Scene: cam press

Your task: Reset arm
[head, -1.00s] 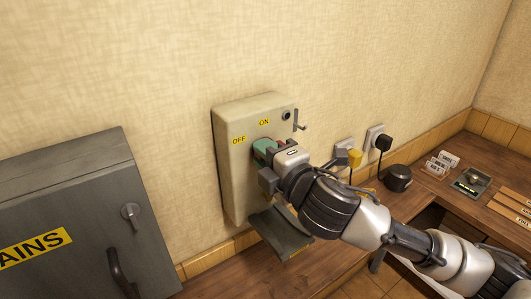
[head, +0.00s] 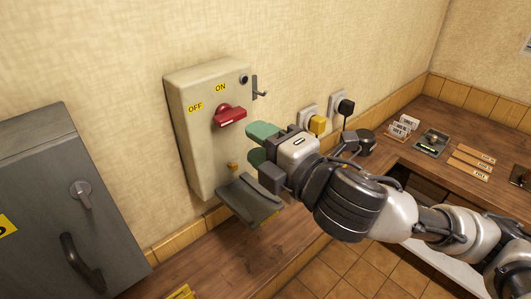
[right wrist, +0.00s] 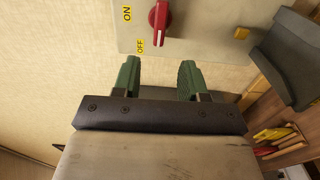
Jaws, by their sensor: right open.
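My right gripper (head: 261,143) is open and empty, with green fingertips, to the right of and apart from the red rotary handle (head: 229,116) in the head view. The handle sits on a beige switch box (head: 192,150) on the wall, below the yellow ON label (head: 220,88) and near the OFF label (head: 195,107). In the right wrist view the open gripper (right wrist: 158,80) faces the box, and the red handle (right wrist: 159,20) lies beyond the fingertips. My left gripper is not in view.
A grey cabinet (head: 60,160) with a handle stands at the left. A grey flap (head: 249,200) hangs open below the box. Plugs in sockets (head: 318,124) are on the wall to the right. The wooden bench (head: 475,120) at the right bears small items and labelled strips.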

